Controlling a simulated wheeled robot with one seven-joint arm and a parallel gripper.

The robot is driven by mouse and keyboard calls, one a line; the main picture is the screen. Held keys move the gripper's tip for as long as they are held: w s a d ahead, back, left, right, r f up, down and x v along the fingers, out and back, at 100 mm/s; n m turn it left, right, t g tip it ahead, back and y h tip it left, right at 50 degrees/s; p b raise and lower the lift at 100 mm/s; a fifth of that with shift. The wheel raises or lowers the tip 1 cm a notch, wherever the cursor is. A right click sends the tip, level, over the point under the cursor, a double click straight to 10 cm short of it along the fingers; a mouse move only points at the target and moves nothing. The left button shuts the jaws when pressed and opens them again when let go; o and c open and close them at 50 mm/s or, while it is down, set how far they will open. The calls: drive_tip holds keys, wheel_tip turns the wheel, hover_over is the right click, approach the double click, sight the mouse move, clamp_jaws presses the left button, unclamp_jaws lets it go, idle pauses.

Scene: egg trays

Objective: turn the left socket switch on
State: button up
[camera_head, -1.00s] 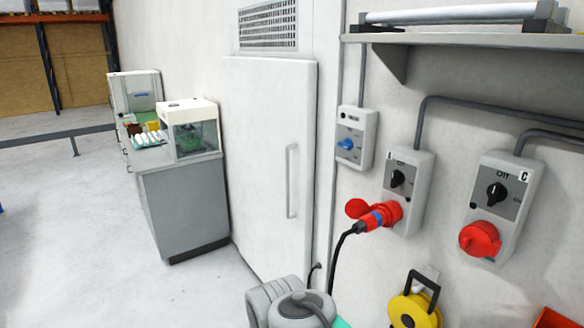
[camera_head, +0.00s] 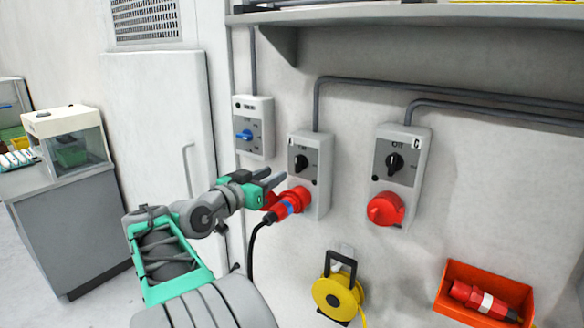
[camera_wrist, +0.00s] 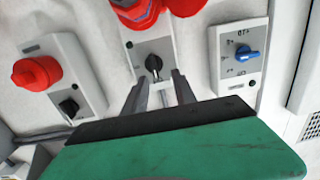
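The left socket box (camera_head: 323,152) is grey, with a black rotary switch (camera_head: 301,162) on its face. A red plug (camera_head: 288,205) with a blue band sits in its red socket, with a black cable hanging down. My gripper (camera_head: 271,178) is in front of this box, to the left of the switch in the head view. In the wrist view, upside down, the switch (camera_wrist: 153,64) lies just beyond the fingertips of my gripper (camera_wrist: 160,82). The fingers are apart with nothing between them. I cannot tell the exact gap to the switch.
A right socket box (camera_head: 421,150) marked C has a black switch and a red cover. A smaller box (camera_head: 267,128) with a blue knob (camera_head: 244,135) is on the left. A shelf (camera_head: 430,14) overhangs above. A yellow cable reel (camera_head: 338,295) and a red bin (camera_head: 528,297) are below.

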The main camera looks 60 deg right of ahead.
sight(296, 161)
drive_tip(key=shift+g, duration=0.3)
drive_tip(key=d+p, duration=0.1)
drive_tip(key=d, duration=0.1)
drive_tip(key=s+d+p, duration=0.1)
drive_tip(key=d, duration=0.2)
drive_tip(key=s+d+r, duration=0.1)
drive_tip(key=d, duration=0.2)
drive_tip(key=shift+s+p, duration=0.2)
drive_tip(key=shift+p, duration=0.2)
drive_tip(key=shift+c, duration=0.4)
clamp_jaws()
